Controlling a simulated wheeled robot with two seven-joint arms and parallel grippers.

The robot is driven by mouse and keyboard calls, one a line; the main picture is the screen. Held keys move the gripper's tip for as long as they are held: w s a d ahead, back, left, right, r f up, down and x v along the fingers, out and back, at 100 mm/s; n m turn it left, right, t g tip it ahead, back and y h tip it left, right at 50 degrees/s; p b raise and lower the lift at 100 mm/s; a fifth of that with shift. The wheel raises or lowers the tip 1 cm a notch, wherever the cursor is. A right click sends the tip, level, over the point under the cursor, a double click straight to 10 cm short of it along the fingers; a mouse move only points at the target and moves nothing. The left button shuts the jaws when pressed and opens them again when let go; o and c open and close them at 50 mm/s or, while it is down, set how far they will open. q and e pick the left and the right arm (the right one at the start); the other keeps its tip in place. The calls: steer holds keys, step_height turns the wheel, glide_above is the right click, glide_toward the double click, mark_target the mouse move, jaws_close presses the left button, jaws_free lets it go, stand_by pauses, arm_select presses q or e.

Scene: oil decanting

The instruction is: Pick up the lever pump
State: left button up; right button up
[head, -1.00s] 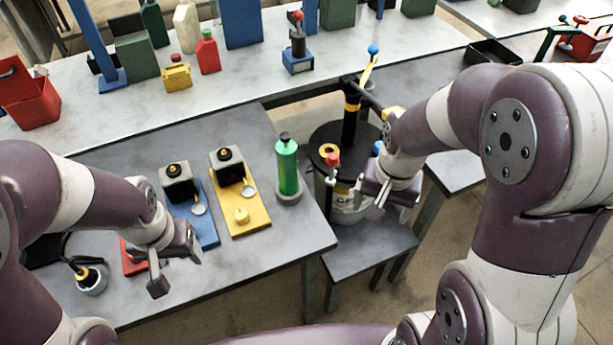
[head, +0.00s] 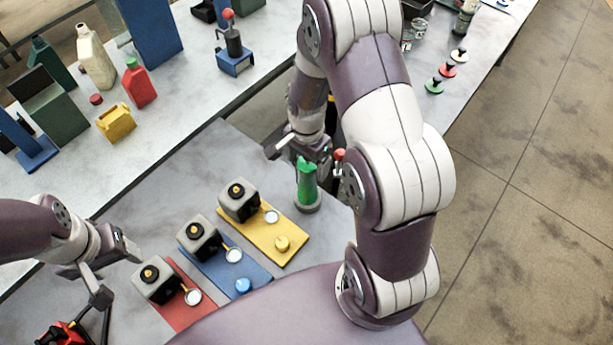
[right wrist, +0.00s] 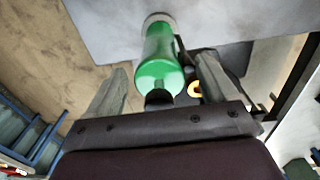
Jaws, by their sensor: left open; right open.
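I cannot tell for sure which thing is the lever pump. A green bottle (head: 307,186) with a dark cap stands upright in a round grey holder (head: 308,207) on the near table. My right gripper (head: 300,155) is open above it, fingers around its cap end. In the right wrist view the green bottle (right wrist: 162,55) lies between the open fingers, cap toward the palm; I see no clear contact. My left gripper (head: 117,268) is open and empty at the left, beside the red plate (head: 182,310).
A blue plate (head: 215,262) and a yellow plate (head: 285,242) carry dark-topped blocks and small caps. A red-knobbed cylinder on a blue base (head: 235,62) stands on the back table with cans and jugs. A red object (head: 60,337) lies at lower left.

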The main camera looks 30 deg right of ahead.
steer(key=shift+s+d+f, duration=0.15)
steer(key=shift+d+f, duration=0.1)
steer(key=shift+f, duration=0.25)
steer(key=shift+d+f, duration=0.1)
steer(key=shift+f, duration=0.15)
steer(key=shift+w+a, duration=0.25)
steer(key=shift+a, duration=0.05)
steer(key=c, duration=0.7)
steer(key=shift+s+d+r, duration=0.1)
jaws_close()
steer(key=shift+d, duration=0.1)
